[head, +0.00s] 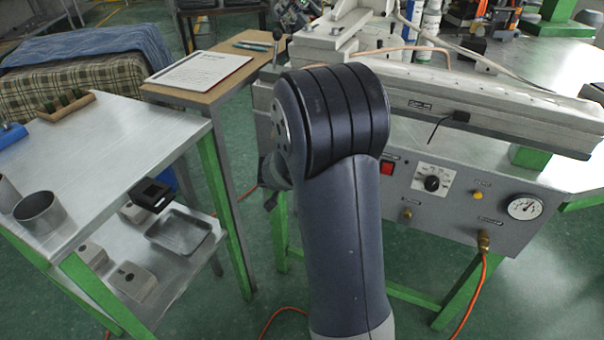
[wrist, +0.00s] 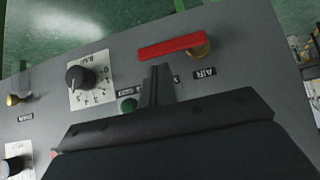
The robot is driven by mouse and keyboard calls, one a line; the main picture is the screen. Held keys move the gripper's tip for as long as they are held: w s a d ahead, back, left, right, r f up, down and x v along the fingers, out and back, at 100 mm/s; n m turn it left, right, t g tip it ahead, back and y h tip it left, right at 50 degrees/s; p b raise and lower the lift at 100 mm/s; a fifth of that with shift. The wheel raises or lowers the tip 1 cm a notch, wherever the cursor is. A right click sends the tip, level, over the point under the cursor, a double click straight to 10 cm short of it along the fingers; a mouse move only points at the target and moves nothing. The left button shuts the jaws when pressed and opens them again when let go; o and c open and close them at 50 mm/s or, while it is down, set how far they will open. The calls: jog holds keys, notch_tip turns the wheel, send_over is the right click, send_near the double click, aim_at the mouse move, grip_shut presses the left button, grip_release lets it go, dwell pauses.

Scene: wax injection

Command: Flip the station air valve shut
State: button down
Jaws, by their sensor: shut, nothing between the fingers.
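The air valve is a red lever (wrist: 172,46) on a grey panel in the wrist view. It extends left from its brass pivot (wrist: 200,50), roughly along the panel, beside a label reading AIR (wrist: 205,73). My gripper (wrist: 158,70) is shut and empty, its fingertips just below the lever's middle in the picture. I cannot tell whether they touch it. In the head view my arm hides the lever and most of the gripper.
The panel carries a bar dial (wrist: 82,77), a green button (wrist: 128,104) and a brass fitting (wrist: 14,100). In the head view a pressure gauge (head: 524,207) and an orange hose (head: 470,305) are at right. A side table (head: 120,140) with a metal cup (head: 40,212) stands left.

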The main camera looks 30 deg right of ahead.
jog(key=shift+f, duration=0.3)
jog(key=shift+f+b, duration=0.15)
jog(key=shift+b, duration=0.3)
